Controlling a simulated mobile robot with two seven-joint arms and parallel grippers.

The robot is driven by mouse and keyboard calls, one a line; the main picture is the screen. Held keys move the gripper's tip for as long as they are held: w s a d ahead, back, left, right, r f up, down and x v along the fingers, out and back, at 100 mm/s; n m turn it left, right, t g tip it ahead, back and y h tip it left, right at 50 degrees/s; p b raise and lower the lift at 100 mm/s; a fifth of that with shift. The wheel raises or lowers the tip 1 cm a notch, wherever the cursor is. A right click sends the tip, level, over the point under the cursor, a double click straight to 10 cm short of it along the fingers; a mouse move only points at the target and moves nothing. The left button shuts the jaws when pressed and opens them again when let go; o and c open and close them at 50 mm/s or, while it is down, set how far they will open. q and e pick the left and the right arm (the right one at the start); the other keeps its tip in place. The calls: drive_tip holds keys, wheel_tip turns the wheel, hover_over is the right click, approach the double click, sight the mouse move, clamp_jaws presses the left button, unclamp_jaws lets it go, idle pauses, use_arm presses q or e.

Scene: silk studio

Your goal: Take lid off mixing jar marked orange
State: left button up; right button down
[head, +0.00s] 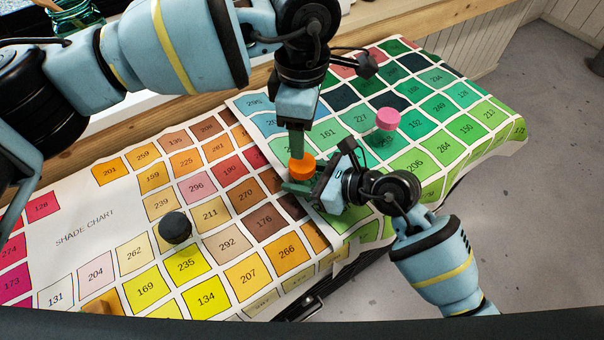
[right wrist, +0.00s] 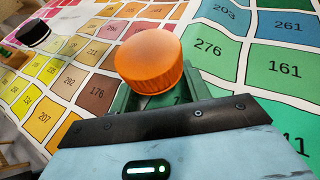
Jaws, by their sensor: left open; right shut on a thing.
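The jar with the orange lid (head: 302,167) stands on the shade chart. The lid also fills the middle of the right wrist view (right wrist: 148,60). My right gripper (head: 300,187) comes in low from the right and is shut on the jar body below the lid; green fingers (right wrist: 122,98) show beneath the lid. The jar body is mostly hidden by lid and fingers. My left gripper (head: 297,146) points down from above with its fingertips at the back edge of the orange lid. It is open, seen nearly edge-on; whether it touches the lid is unclear.
A jar with a dark lid (head: 175,227) stands to the left on the chart, and a jar with a pink lid (head: 388,119) to the right. An orange-brown object (head: 102,306) shows at the lower left. The shade chart (head: 80,225) is otherwise mostly clear.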

sight(302, 162)
use_arm(q)
drive_tip(key=m, duration=0.6)
drive_tip(key=shift+r, duration=0.15)
drive_tip(key=m, duration=0.7)
drive_tip(key=shift+r+m, duration=0.1)
drive_tip(key=shift+m, duration=0.2)
drive_tip(key=shift+f, duration=4)
drive_tip(key=shift+c, duration=0.3)
